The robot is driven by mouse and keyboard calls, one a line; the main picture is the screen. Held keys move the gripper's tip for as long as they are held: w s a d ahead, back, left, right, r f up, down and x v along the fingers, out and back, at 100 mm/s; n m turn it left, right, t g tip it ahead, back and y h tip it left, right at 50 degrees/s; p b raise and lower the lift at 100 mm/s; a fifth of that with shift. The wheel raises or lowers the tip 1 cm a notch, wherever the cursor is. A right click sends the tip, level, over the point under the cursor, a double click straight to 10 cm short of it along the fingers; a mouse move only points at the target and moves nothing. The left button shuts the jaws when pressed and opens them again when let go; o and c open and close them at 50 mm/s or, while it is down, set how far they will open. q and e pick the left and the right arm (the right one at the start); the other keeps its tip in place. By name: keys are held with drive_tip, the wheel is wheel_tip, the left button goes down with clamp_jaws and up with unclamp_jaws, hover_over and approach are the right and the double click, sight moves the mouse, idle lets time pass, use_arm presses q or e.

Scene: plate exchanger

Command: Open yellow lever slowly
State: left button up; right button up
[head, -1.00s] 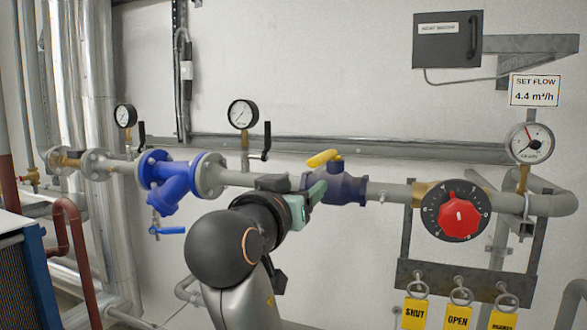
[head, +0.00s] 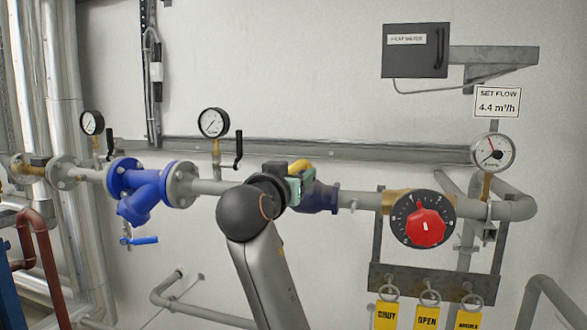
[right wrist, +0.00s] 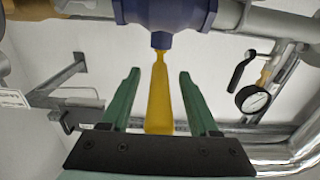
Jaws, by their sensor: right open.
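The yellow lever (head: 301,166) sits on top of a dark blue valve (head: 321,198) in the horizontal pipe. My right gripper (head: 299,188) is at the valve and hides part of it and of the lever. In the right wrist view the lever (right wrist: 159,108) runs lengthwise between the two green fingers of my open right gripper (right wrist: 159,74). A gap shows on each side, so neither finger touches it. The valve body (right wrist: 165,14) lies beyond the fingertips. My left gripper is not in view.
A red dial (head: 425,227) is right of the valve, with yellow tags (head: 427,317) hanging below. A blue strainer (head: 142,190) and a pressure gauge (head: 214,123) are to the left. A grey rail (head: 350,153) runs along the wall behind.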

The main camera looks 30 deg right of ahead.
drive_tip(key=shift+w+d, duration=0.15)
clamp_jaws()
idle(0.4)
idle(1.0)
